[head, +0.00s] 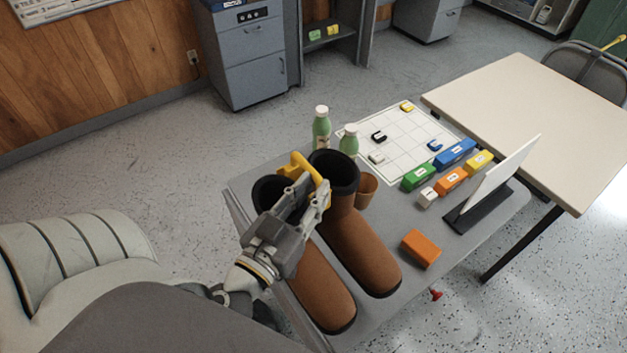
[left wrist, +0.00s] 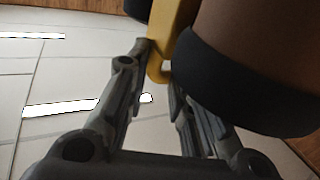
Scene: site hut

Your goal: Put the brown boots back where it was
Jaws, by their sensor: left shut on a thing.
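The brown boots (head: 362,244) are a pair with black rims, side by side over the grey table, toes toward the bottom right of the head view. A yellow piece (head: 307,167) sits at their tops, between the two openings. My left gripper (head: 314,190) is shut on this yellow piece and covers part of the left boot. In the left wrist view, the yellow piece (left wrist: 170,38) runs between my fingers, with a boot's brown shaft and black rim (left wrist: 240,85) close beside. I cannot tell whether the soles touch the table. My right gripper is out of view.
The grey table (head: 385,318) also holds green bottles (head: 321,128), a brown cup (head: 366,190), an orange block (head: 420,248), a white grid board (head: 395,139), coloured blocks (head: 418,177) and an upright white panel (head: 500,180). A beige table (head: 545,110) adjoins at right.

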